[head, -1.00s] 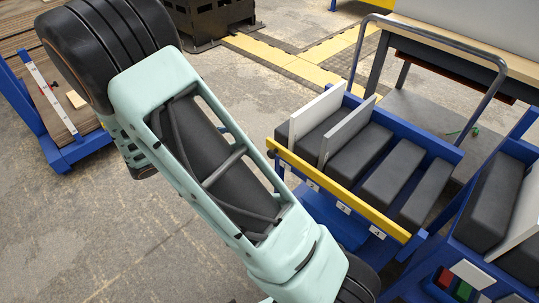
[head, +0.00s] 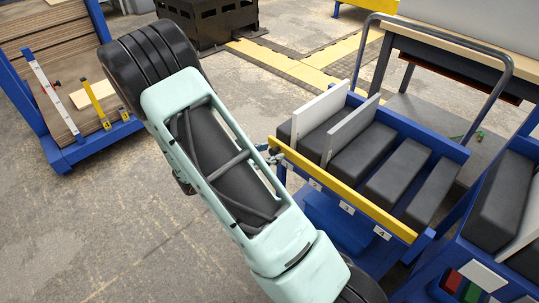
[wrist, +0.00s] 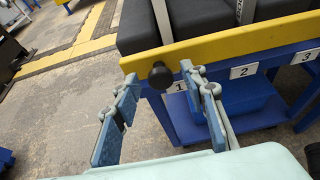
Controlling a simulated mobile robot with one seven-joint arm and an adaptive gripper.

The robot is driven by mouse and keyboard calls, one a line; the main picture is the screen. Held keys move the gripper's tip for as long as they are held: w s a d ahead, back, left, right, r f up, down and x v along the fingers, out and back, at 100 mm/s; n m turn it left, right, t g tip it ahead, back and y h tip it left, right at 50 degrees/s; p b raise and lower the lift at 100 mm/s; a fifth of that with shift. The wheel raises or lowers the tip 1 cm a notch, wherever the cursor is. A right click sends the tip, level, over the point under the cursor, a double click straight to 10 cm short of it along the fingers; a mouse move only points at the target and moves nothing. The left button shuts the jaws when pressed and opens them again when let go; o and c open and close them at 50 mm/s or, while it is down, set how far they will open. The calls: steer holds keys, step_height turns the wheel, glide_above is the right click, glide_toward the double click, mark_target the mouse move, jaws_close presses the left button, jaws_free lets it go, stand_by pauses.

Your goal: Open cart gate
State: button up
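The cart gate is a yellow bar (head: 345,191) lying across the front of the blue cart (head: 425,140). In the wrist view the gate (wrist: 235,43) runs above numbered labels and has a dark round knob (wrist: 160,75) near its left end. My gripper (wrist: 159,76) is open, with one blue finger to the left of the knob and the other to its right. The knob shows between the fingertips; whether they touch it I cannot tell. In the head view my arm hides most of the gripper, and a small part shows by the gate's left end.
The cart holds several dark padded blocks and two pale upright boards (head: 350,130). Another blue cart (head: 500,200) stands close on the right. A blue rack (head: 60,70) with brown boards is at the left. Open floor (head: 90,225) lies at the lower left.

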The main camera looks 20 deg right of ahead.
steer(key=shift+w+d+f, duration=0.1)
steer(key=shift+d, duration=0.15)
jaws_close()
steer(key=shift+a, duration=0.15)
